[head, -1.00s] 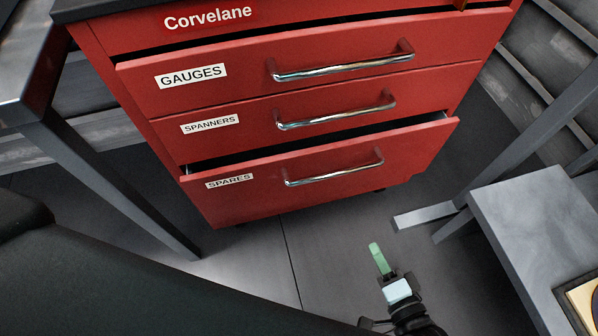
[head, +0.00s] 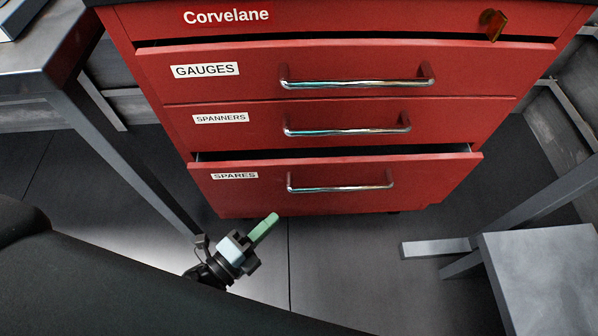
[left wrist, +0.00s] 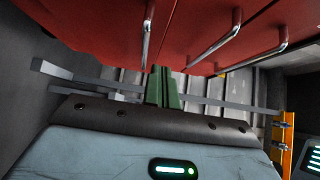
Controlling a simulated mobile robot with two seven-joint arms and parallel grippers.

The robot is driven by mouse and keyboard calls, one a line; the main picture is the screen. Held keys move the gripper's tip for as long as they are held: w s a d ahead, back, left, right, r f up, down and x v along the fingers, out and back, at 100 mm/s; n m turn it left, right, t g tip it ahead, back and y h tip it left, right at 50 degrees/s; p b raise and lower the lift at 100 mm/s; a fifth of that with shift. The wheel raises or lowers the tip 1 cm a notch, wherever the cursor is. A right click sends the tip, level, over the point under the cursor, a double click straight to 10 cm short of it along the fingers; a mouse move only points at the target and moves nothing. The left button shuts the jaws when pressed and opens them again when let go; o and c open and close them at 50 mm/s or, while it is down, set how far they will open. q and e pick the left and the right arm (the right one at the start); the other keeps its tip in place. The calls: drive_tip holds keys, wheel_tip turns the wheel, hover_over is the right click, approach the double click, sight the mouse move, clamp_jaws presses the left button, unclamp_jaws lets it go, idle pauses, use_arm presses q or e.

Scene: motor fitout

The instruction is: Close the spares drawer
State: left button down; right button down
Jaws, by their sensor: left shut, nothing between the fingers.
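The spares drawer (head: 240,195) is the lowest drawer of a red cabinet, labelled SPARES, with a chrome bar handle (head: 340,188). It stands a little open; a dark gap shows above its front. My left gripper (head: 264,229) has green fingers, shut and empty, low in front of the drawer, below and left of its handle. In the head view I cannot tell whether the fingertips touch the drawer front. In the left wrist view the shut fingers (left wrist: 162,88) point forward beneath red drawer fronts and chrome handles. My right gripper is not in view.
The gauges drawer (head: 260,85) also stands slightly proud, with a dark gap above it; the spanners drawer (head: 250,130) looks shut. Grey table legs stand left (head: 120,150) and right (head: 440,247) of the cabinet. The floor in front (head: 340,260) is clear.

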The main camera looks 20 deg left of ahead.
use_arm(q)
approach(310, 166)
drive_tip(key=d, duration=0.4)
drive_tip(key=w, duration=0.4)
drive_tip(key=shift+w+a+f+b, duration=0.1)
drive_tip(key=shift+a+b, duration=0.2)
drive_tip(key=shift+a, duration=0.05)
drive_tip(key=shift+w+a, duration=0.2)
drive_tip(key=shift+w, duration=0.3)
drive_tip(key=shift+w, duration=0.1)
